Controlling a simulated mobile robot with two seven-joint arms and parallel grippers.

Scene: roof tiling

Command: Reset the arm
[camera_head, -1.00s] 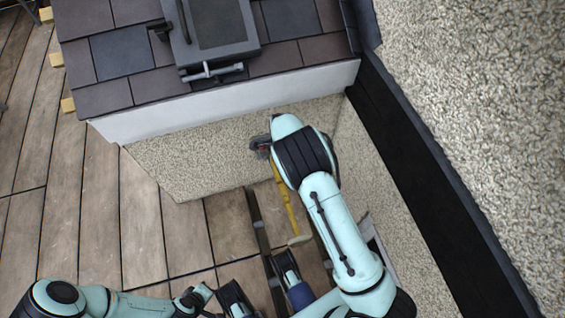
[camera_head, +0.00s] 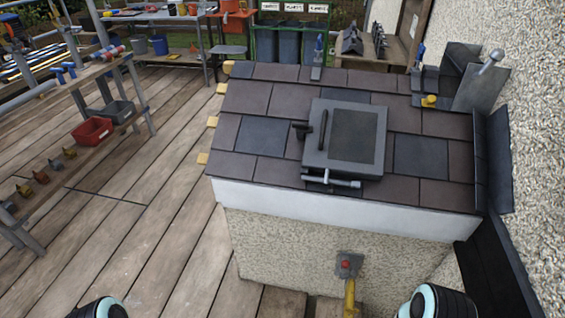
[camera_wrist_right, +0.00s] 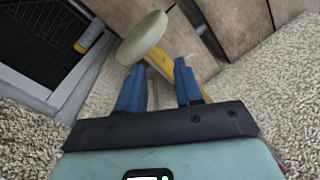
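Only small parts of my two arms show at the bottom edge of the head view; neither gripper shows there. In the right wrist view, my right gripper (camera_wrist_right: 157,78) has its two blue fingers apart with a gap between them. A yellow tool with a pale rounded end (camera_wrist_right: 143,38) lies beyond the fingertips; I see no grip on it. In the head view a yellow-handled tool (camera_head: 349,292) is at the pebbled wall below the roof, its lower part cut off. My left gripper is out of view.
The tiled roof (camera_head: 258,102) with a grey roof window (camera_head: 354,138) stands in the middle. A pebbled wall (camera_head: 535,120) rises on the right. A shelf with a red bin (camera_head: 93,131) is at the left. The wooden deck (camera_head: 150,240) is clear at front left.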

